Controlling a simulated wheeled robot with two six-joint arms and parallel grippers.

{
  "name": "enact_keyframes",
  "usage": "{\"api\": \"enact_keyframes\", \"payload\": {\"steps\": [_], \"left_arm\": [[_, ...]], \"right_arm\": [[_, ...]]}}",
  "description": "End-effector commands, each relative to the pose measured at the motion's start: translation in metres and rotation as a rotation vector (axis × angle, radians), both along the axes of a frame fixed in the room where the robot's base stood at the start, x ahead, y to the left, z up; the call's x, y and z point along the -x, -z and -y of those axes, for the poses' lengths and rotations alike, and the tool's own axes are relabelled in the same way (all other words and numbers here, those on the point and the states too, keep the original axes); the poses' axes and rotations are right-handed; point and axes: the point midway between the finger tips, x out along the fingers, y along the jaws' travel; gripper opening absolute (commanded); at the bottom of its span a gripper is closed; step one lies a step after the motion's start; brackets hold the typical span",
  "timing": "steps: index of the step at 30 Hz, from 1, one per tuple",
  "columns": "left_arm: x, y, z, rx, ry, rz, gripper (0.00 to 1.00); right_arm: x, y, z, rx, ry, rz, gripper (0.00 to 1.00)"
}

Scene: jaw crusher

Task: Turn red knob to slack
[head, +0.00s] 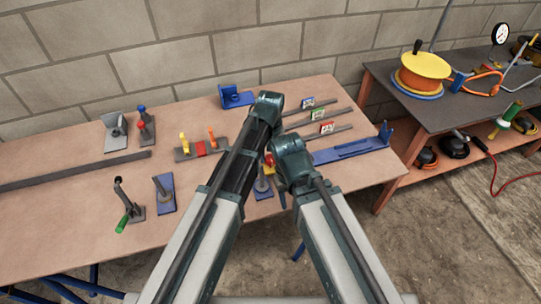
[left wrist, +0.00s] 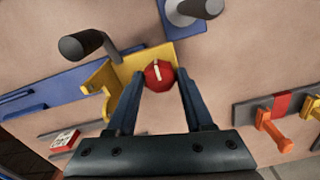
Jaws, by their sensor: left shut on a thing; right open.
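The red knob (left wrist: 159,75) has a white mark on its face and sits at a yellow bracket (left wrist: 142,62) in the left wrist view. My left gripper (left wrist: 159,78) has one finger on each side of the knob and is shut on it. In the head view a small part of the red knob (head: 269,159) shows between my two arms, and my left gripper's fingers are hidden. My right gripper (head: 282,192) is just right of the knob in the head view, mostly hidden by its own arm, and holds nothing that I can see.
A black-handled lever (left wrist: 85,43) stands close left of the knob in the left wrist view, and a grey post (left wrist: 190,10) stands above it. A red block with orange and yellow levers (head: 200,148) is to the left. Bare tabletop (head: 75,200) lies further left.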

Motion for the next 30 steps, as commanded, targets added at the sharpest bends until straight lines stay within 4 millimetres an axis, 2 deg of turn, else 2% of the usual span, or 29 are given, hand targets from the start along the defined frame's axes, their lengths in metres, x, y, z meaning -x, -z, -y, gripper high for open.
{"api": "enact_keyframes", "payload": {"steps": [21,22,26,27,30], "left_arm": [[0.0,0.0001,0.0,0.0,-0.066,0.0,0.0],[0.0,0.0001,0.0,0.0,-0.066,0.0,0.55],[0.0,0.0,0.0,0.0,-0.065,0.0,0.79],[0.0,0.0,0.0,0.0,-0.065,0.0,0.82],[0.0,0.0,0.0,0.0,-0.064,0.0,0.82]], "right_arm": [[0.0,0.0001,0.0,0.0,0.0,0.0,0.5],[0.0,0.0001,0.0,0.0,0.0,0.0,0.5],[0.0,0.0,0.0,0.0,0.0,0.0,0.5],[0.0,0.0,0.0,0.0,0.0,0.0,0.5],[0.0,0.0,0.0,0.0,0.0,0.0,0.5]]}}
